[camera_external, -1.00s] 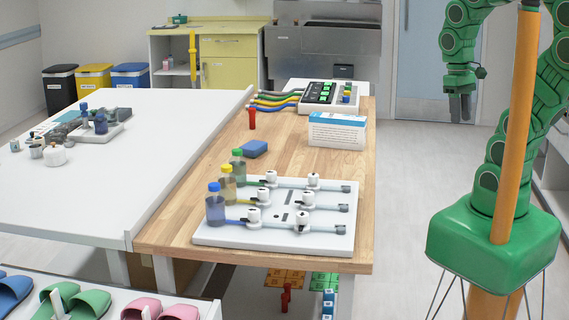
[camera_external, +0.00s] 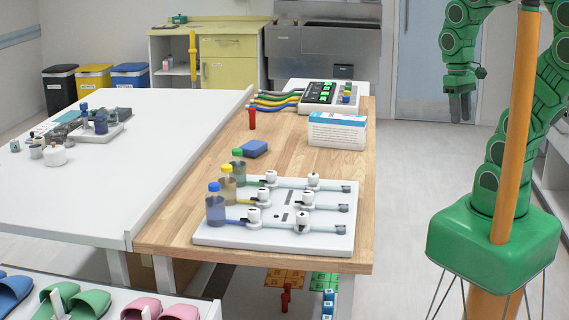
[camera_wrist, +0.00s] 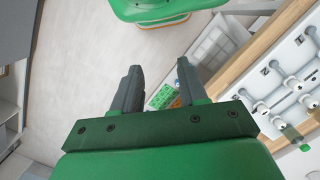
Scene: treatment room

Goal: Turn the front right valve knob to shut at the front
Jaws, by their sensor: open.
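A white valve board (camera_external: 208,236) lies at the near end of the wooden table, with three lines of white knobs. The front right valve knob (camera_external: 303,222) is on the line nearest the camera, at its right; its black mark is too small to read well. Blue, yellow and green bottles stand along the board's left side. My gripper (camera_external: 460,108) hangs open and empty, pointing down, over the floor to the right of the table, well apart from the board. In the wrist view its two fingers (camera_wrist: 158,76) are spread, and part of the board (camera_wrist: 290,72) shows at the right.
A control box (camera_external: 320,96) with coloured hoses is farther back. Open floor separates my arm from the table.

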